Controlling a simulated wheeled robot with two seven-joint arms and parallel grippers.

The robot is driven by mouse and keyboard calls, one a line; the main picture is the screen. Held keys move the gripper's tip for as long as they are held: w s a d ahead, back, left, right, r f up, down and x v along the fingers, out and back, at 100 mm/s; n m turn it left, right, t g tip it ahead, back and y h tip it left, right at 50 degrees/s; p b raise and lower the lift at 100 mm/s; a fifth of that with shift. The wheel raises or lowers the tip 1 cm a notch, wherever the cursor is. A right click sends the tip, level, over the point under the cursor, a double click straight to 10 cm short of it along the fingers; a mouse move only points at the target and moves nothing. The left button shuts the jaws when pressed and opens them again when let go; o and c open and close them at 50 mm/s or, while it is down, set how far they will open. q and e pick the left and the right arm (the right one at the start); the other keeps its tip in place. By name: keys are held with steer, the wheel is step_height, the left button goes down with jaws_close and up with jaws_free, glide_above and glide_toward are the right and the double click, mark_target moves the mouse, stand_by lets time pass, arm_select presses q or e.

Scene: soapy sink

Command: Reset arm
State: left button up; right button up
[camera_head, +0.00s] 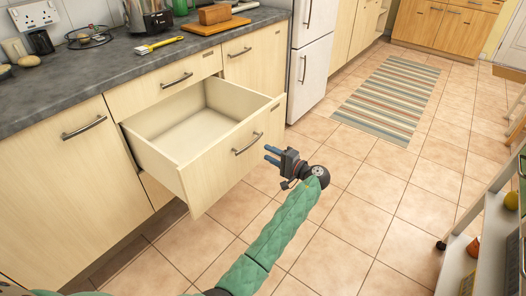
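My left gripper (269,154) is at the end of my green-sleeved arm, in the middle of the view. Its two blue fingers point left with a gap between them, and nothing is held. The gripper appears in front of the pulled-out drawer (221,157), just right of its handle in the picture. I cannot tell any exact distance, but a gap shows between the fingertips and the drawer handle (248,144). The drawer is open and looks empty. My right gripper is not in view.
The grey worktop (100,75) holds a yellow brush (158,45), a wooden board (216,24) and a wire rack (89,37). A white fridge (311,65) stands behind. A white shelf unit (488,235) is at right. Tiled floor and a striped rug (390,97) lie clear between.

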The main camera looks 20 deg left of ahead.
arm_select(q)
steer(key=shift+s+d, duration=0.1)
steer(key=shift+d, duration=0.2)
